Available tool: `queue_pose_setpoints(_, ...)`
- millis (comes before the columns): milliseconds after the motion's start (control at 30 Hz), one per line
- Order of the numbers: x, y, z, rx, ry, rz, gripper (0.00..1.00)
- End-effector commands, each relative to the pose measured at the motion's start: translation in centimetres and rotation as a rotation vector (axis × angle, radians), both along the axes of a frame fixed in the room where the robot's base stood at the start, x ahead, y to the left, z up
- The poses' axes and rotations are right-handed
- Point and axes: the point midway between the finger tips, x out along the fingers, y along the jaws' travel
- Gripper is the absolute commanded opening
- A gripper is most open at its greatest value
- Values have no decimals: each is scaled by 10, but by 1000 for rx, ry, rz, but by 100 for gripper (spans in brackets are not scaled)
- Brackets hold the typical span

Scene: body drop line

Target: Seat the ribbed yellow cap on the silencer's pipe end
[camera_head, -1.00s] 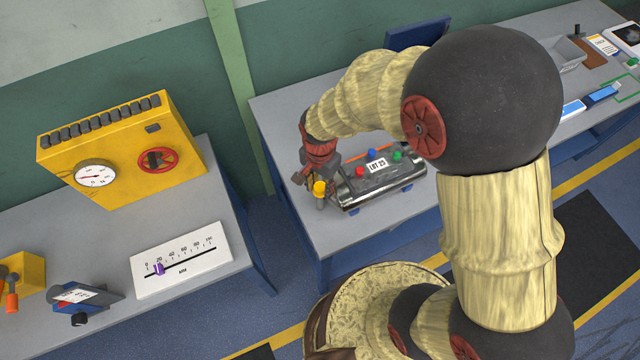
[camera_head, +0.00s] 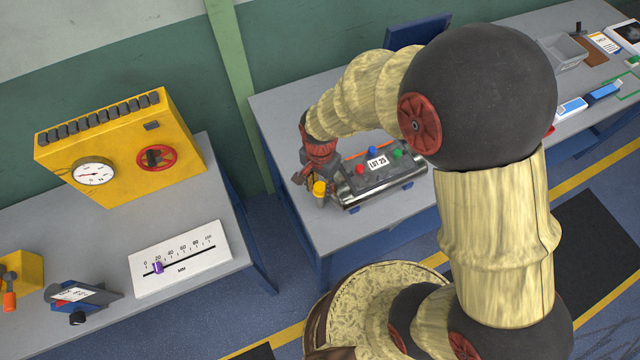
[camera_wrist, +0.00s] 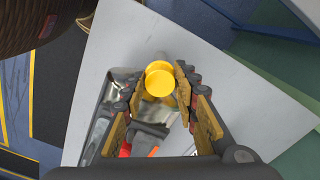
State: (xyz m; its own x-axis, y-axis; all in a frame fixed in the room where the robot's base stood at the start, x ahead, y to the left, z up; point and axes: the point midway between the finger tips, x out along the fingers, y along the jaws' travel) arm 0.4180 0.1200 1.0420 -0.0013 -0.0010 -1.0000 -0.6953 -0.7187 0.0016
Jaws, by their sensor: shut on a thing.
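The yellow cap (camera_head: 320,188) is at the left end of the silencer (camera_head: 352,190), a dark metal cylinder lying on the far bench. My gripper (camera_head: 314,183) points down there and is shut on the cap. In the wrist view the cap (camera_wrist: 160,84) shows as a smooth yellow round between the fingertips of my gripper (camera_wrist: 159,92), with a second yellow round edge just behind it. The silencer's shiny body (camera_wrist: 101,122) lies below and left there.
The left bench holds a yellow gauge box (camera_head: 115,150) and a slider scale (camera_head: 180,258). A grey bin (camera_head: 563,52) is far right. The bench's front left is clear.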

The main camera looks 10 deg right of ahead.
Motion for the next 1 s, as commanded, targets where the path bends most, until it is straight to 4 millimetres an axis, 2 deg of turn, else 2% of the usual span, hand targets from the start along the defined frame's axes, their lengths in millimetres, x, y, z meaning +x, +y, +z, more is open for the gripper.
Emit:
queue_pose_setpoints(233, 0, 0, -4, 0, 0, 0, 20)
queue_pose_setpoints(267, 0, 0, -4, 0, 0, 0, 31)
queue_pose_setpoints(600, 0, 0, -3, 0, 0, 0, 50)
queue_pose_setpoints(1000, 0, 0, 0, 0, 0, 0, 51)
